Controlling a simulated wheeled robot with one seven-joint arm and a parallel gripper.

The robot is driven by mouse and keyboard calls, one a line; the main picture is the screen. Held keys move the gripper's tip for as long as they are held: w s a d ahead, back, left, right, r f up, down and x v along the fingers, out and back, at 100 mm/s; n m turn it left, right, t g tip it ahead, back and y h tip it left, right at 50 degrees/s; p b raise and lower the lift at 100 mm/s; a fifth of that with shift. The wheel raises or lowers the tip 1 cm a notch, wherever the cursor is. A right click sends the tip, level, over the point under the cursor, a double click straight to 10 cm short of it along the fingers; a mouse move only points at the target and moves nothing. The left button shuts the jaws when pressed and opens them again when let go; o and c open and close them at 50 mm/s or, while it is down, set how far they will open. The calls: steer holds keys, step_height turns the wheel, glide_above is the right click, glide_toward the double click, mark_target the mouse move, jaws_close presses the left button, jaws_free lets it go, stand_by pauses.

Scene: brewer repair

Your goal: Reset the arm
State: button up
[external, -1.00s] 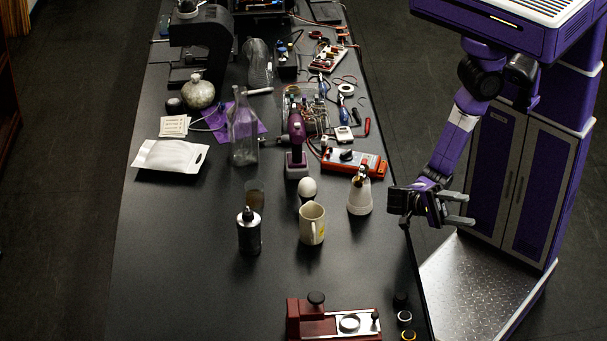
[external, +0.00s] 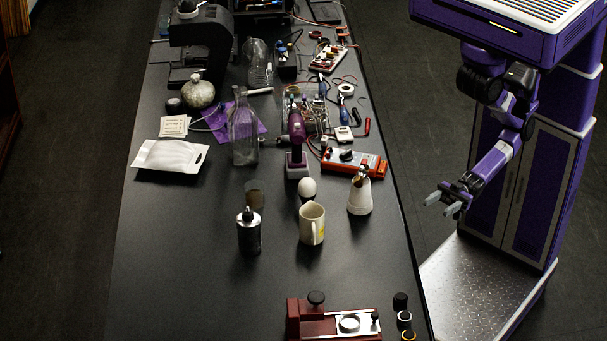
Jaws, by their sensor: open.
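My gripper (external: 437,204) is open and empty. It hangs in the air just off the right edge of the black workbench (external: 180,270), pointing left and a little down. My arm bends down from my purple body at the right, and nothing is between the fingers.
Nearest on the bench are a white conical bottle (external: 360,196), a mug (external: 312,224), an egg on a holder (external: 308,189) and a dark canister (external: 248,236). A red device (external: 305,320) sits at the front by small round parts (external: 403,320). Tools and electronics crowd the back.

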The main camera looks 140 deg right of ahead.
steer(key=s+d+f+g, duration=0.3)
steer(key=s+f, duration=0.1)
steer(key=s, duration=0.3)
steer(key=s+d+f+m+g+h, duration=0.1)
steer(key=s+d+f+g, duration=0.2)
steer(key=s+f, duration=0.2)
steer(key=shift+s+d+g+b, duration=0.25)
steer(key=shift+s+g+b, duration=0.15)
steer(key=shift+s, duration=0.7)
